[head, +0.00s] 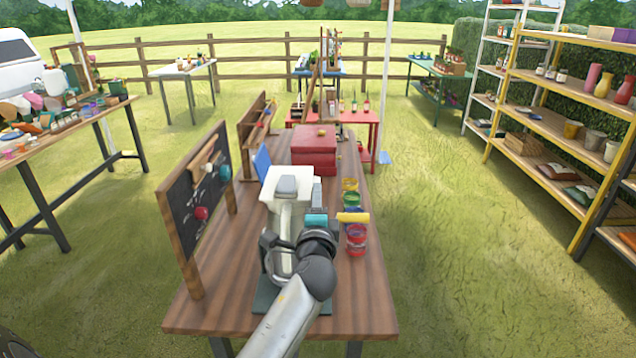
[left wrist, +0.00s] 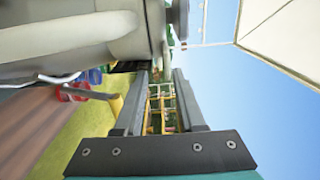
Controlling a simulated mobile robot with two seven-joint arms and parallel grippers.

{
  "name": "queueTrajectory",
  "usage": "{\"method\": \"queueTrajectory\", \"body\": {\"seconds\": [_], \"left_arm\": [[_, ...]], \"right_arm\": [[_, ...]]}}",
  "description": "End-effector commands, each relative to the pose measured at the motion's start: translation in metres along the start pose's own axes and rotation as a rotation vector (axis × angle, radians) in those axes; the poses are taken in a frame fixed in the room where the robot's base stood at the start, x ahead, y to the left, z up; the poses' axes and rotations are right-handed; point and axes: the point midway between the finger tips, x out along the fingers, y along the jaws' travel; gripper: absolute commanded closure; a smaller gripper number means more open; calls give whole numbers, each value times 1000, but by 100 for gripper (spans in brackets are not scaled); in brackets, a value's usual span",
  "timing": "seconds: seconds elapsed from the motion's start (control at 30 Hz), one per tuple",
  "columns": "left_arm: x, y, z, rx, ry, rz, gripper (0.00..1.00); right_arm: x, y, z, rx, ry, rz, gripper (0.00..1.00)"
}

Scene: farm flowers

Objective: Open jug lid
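A pale jug-like vessel (head: 306,181) with a grey piece on top (head: 287,187) stands on the wooden table in the head view; my arm hides much of its lower part. In the left wrist view a large pale grey body (left wrist: 75,38), apparently the jug, fills the upper left, with a dark round knob (left wrist: 179,18) at its end. My left gripper (head: 318,188) is beside the vessel's right side, near its top. Its fingers (left wrist: 156,85) are apart with nothing visible between them. My right gripper is not in view.
Paint pots, including a red one (head: 356,240), and a yellow roll (head: 353,217) lie just right of my gripper. A chalkboard (head: 195,205) stands on the table's left side. A red box (head: 314,149) is behind. Grass right of the table is clear.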

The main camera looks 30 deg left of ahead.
Motion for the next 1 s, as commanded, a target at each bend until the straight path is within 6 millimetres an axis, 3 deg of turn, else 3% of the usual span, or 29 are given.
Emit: {"method": "queueTrajectory", "body": {"seconds": [0.2,0.5,0.97,1.0], "left_arm": [[35,0,0,0,-1,-1,61],[67,0,0,0,0,0,61],[75,0,0,-1,0,1,61],[75,0,0,-1,0,1,65]], "right_arm": [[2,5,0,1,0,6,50],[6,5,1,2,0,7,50],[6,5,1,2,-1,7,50],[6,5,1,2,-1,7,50]]}}
